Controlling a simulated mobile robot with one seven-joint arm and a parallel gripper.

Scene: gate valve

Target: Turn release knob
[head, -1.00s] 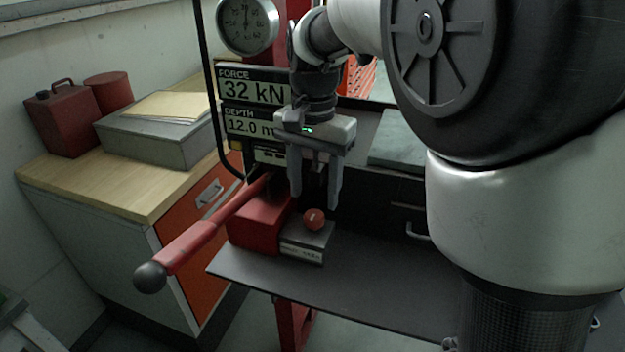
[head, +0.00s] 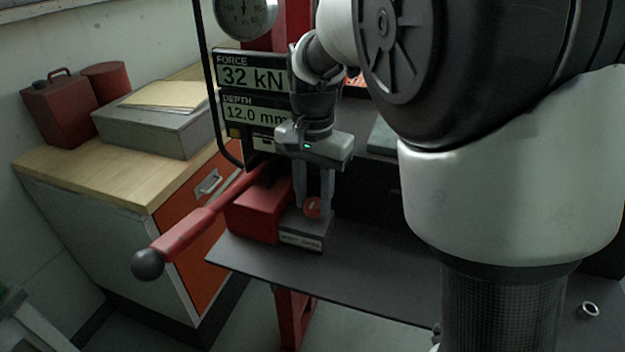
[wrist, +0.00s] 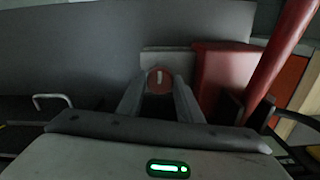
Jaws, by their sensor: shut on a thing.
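The release knob (head: 312,207) is a small round orange-red knob with a pale line on its face. It sits on a grey block (head: 308,235) with a label on its front, beside a red block (head: 257,212). In the wrist view the knob (wrist: 159,81) shows between the fingertips, its pale mark close to upright. My gripper (head: 313,208) points down and is shut on the knob, one finger on each side. The label's text is too small to read fully.
A red lever (head: 190,232) with a dark ball end reaches out to the left front. Displays (head: 252,92) read 32 kN and 12.0 mm behind my gripper. A grey plate (head: 350,270) lies in front, mostly bare. A wooden-topped cabinet (head: 110,175) stands at left.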

